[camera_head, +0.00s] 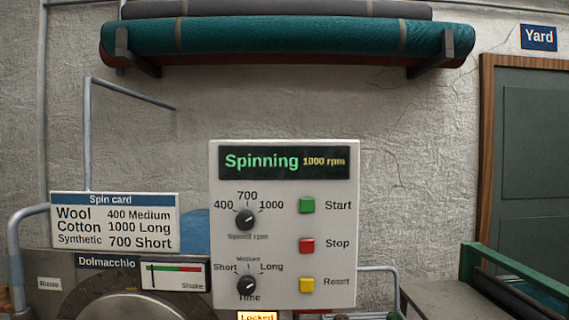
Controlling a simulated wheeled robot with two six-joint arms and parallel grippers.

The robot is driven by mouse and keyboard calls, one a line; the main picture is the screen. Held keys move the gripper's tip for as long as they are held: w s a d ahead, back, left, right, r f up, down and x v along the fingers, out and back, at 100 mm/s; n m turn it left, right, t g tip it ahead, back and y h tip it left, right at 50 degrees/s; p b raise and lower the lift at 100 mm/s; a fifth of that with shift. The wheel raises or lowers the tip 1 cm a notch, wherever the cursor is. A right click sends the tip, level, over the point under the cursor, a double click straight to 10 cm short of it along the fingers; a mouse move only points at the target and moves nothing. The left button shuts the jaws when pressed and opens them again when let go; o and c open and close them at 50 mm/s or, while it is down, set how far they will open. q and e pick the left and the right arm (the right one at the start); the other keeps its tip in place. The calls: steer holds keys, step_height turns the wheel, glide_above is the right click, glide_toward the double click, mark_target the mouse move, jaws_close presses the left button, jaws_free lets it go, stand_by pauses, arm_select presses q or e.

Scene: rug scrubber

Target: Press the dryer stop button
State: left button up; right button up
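The dryer's control panel (284,225) is a white upright box in the middle of the head view. Its display (284,162) reads "Spinning 1000 rpm". The red stop button (307,245) sits on the panel's right half, labelled "Stop". The green start button (307,205) is above it and the yellow reset button (307,285) below it. A speed knob (246,219) and a time knob (247,285) are on the left half. Neither of my grippers shows in this view.
A spin card (115,222) stands left of the panel, above a metal machine with a "Dolmacchio" label (107,262). A lit "Locked" sign (257,316) is below the panel. Rolled rugs (285,40) rest on wall brackets overhead. A door (534,165) and green-railed equipment are at the right.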

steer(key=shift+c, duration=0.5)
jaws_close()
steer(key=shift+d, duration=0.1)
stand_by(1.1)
